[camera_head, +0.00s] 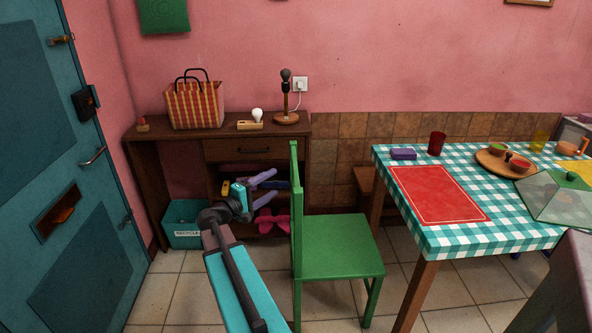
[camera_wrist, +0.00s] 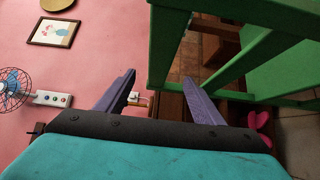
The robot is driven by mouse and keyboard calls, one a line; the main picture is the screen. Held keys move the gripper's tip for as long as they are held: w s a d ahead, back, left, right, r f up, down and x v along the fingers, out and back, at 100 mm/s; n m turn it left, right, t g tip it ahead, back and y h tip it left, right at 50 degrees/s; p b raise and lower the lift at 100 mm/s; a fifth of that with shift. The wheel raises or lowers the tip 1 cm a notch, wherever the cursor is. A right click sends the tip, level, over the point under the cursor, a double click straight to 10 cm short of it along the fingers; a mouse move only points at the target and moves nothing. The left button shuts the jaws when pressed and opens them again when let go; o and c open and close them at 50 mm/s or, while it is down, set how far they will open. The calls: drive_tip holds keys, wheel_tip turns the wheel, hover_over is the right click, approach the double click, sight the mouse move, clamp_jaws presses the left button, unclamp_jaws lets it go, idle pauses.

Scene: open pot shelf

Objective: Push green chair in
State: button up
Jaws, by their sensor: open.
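The green chair (camera_head: 340,247) stands on the tiled floor left of the dining table, with its backrest on the left and its seat toward the table. A clear gap lies between the seat and the table. My gripper (camera_head: 274,184) is open and empty, just left of the backrest in the head view. In the wrist view my gripper (camera_wrist: 160,88) has its two purple fingers spread, and the green chair frame (camera_wrist: 225,93) fills the upper right, close to the right finger. I cannot tell whether they touch. The dining table (camera_head: 424,243) has a teal checked cloth.
A dark wooden desk (camera_head: 155,132) with a striped bag (camera_head: 195,104) and a lamp stands behind my arm. A wooden stool (camera_head: 365,180) is by the back wall. A blue door (camera_head: 60,160) is at left.

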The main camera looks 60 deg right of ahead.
sight(295, 170)
drive_tip(key=d, duration=0.4)
drive_tip(key=s+d+p, duration=0.1)
drive_tip(key=d, duration=0.3)
drive_tip(key=s+d, duration=0.1)
drive_tip(key=d, duration=0.4)
drive_tip(key=shift+s, duration=0.1)
